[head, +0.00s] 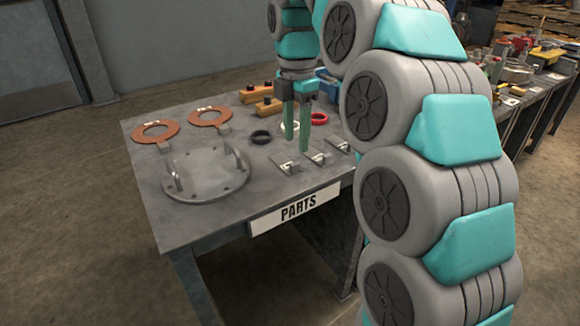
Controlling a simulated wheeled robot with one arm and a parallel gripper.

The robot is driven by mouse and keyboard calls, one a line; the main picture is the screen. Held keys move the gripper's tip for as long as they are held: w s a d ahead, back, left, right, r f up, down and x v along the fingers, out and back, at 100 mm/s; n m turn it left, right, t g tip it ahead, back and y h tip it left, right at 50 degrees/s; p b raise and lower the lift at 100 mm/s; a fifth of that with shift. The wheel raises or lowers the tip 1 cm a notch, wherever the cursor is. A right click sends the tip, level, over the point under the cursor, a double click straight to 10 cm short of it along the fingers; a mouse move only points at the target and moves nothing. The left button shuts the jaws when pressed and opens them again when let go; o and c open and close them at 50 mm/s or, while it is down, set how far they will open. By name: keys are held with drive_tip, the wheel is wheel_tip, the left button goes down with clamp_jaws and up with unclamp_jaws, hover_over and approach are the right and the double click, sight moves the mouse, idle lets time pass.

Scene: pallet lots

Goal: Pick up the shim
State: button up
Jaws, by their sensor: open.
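Three small flat grey metal plates that look like shims lie in a row near the table's front edge: a left plate (285,163), a middle plate (317,157) and a right plate (340,146). My gripper (296,144) points down with its two green fingers apart and nothing between them. Its fingertips appear just above or behind the left and middle plates; the exact height is hard to tell. My arm covers the table's right end.
The grey table (230,226) bears a PARTS sign (297,208). On it are a round plate with handles (205,183), two copper-coloured rings (155,132), a black ring (261,137), a red ring (319,118) and yellow blocks (258,95). Another cluttered bench (520,100) stands right.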

sight(294, 163)
drive_tip(key=shift+s+a+f, duration=0.1)
drive_tip(key=shift+f, duration=1.4)
drive_tip(key=shift+s+f, duration=0.1)
drive_tip(key=shift+f, duration=1.4)
clamp_jaws()
